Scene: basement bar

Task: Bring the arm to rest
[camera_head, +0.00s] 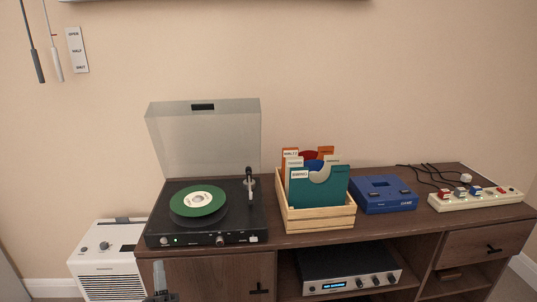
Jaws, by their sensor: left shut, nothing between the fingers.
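My left gripper (160,278) shows only as its tip at the bottom edge, in front of the cabinet's left door. Its fingers are together with nothing between them. The rest of the left arm is out of the picture. My right gripper is not in view. The task names no other object.
An amplifier (349,271) sits below; a white unit (107,256) stands left.

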